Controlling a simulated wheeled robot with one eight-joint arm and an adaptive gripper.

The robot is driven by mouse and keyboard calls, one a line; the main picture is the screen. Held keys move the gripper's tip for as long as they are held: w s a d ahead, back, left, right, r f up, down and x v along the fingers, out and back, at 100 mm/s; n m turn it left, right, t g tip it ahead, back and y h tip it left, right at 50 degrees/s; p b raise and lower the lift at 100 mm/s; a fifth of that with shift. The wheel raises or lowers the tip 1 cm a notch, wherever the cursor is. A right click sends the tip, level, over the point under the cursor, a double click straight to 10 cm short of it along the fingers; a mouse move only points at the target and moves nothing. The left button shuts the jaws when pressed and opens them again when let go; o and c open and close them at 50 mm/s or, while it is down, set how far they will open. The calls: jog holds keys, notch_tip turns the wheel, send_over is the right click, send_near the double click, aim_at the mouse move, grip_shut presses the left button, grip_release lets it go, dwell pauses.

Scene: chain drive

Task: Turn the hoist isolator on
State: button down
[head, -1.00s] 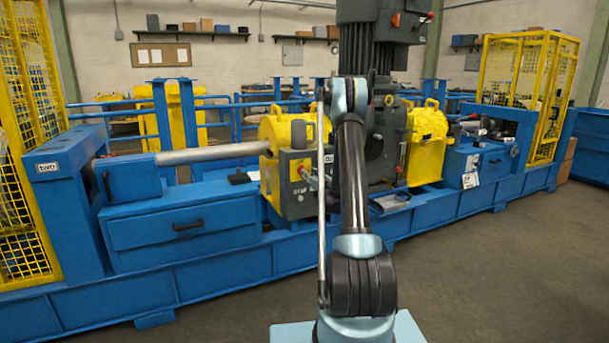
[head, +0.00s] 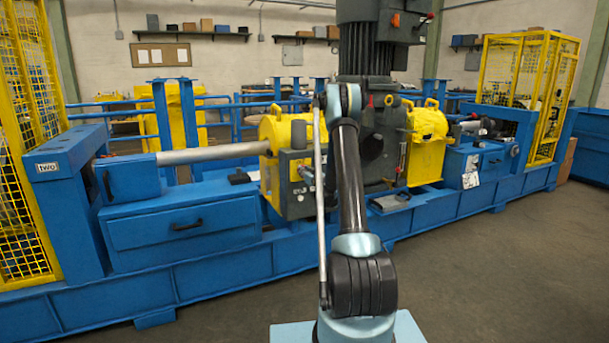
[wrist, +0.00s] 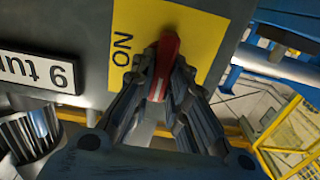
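The hoist isolator shows in the wrist view as a red handle (wrist: 163,65) on a yellow plate (wrist: 202,32) fixed to a grey panel (wrist: 75,22). The word ON is printed on the plate, left of the handle. My gripper (wrist: 164,75) has one finger on each side of the handle, close against it, and looks shut on it. The fingers hide part of the handle's lower sides. In the head view a grey control box (head: 297,200) stands at the machine's front; my arm partly hides it, and the handle cannot be made out.
A white label (wrist: 40,72), cut off by the picture edge, and a ribbed metal cylinder (wrist: 30,135) lie left of my gripper. The floor (head: 500,280) at right is clear.

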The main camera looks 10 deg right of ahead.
jog(key=shift+m, duration=0.3)
jog(key=shift+w+d+f+m, duration=0.15)
jog(key=shift+d+m, duration=0.1)
jog(key=shift+m, duration=2.6)
jog(key=shift+s+d+f+m, duration=0.1)
jog(key=shift+d+f+m, duration=0.15)
jog(key=shift+m, duration=2.65)
jog(key=shift+w+d+f+m, duration=0.1)
jog(key=shift+d+m, duration=0.15)
jog(key=shift+m, duration=2.6)
jog(key=c, duration=1.7)
grip_release()
jog(key=shift+f, duration=0.1)
jog(key=shift+o, duration=0.7)
jog(key=shift+a, duration=0.15)
